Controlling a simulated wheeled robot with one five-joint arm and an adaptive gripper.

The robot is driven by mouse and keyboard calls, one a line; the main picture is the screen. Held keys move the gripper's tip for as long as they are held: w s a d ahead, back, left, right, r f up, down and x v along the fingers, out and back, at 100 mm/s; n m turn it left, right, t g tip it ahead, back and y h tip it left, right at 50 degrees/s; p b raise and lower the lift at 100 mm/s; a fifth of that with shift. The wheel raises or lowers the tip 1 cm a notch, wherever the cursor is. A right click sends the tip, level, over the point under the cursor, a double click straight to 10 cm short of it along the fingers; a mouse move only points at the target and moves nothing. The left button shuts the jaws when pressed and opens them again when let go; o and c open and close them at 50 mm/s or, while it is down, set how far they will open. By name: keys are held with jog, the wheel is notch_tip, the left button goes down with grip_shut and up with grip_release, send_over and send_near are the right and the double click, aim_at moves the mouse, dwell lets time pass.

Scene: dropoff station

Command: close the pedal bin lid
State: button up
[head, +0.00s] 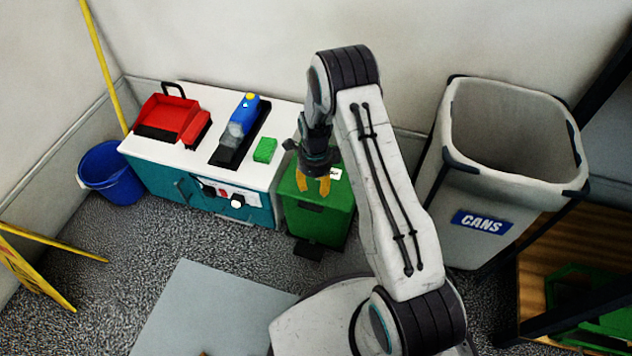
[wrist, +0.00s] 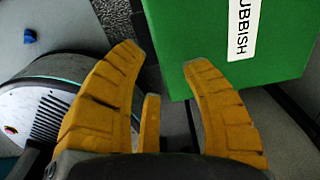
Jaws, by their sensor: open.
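The green pedal bin (head: 318,222) stands on the floor between the white-topped cabinet and the grey cans bin. Its lid (head: 345,188) looks flat over the bin's top, with no gap that I can make out. A white label is on the lid; in the wrist view the green lid (wrist: 195,30) shows it reading "UBBISH", cut off at the frame's edge. A dark pedal (head: 308,250) sticks out at the foot. My gripper (head: 313,185) is open and empty, pointing down over the lid's left part. Its yellow fingers also fill the wrist view (wrist: 163,55). I cannot tell whether they touch the lid.
The cabinet (head: 265,180) on the left carries a red dustpan-like tool (head: 172,118), a blue-and-grey tool (head: 240,120) and a green sponge (head: 265,150). A tall cans bin (head: 440,215) stands close on the right. A blue bucket (head: 108,172) is far left. Carpet lies in front.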

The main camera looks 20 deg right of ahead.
jog(key=shift+a+r, duration=0.1)
jog(key=shift+r, duration=0.35)
notch_tip(320, 180, up, 11)
jog(key=shift+r, duration=0.15)
dwell(0.3)
dwell(0.4)
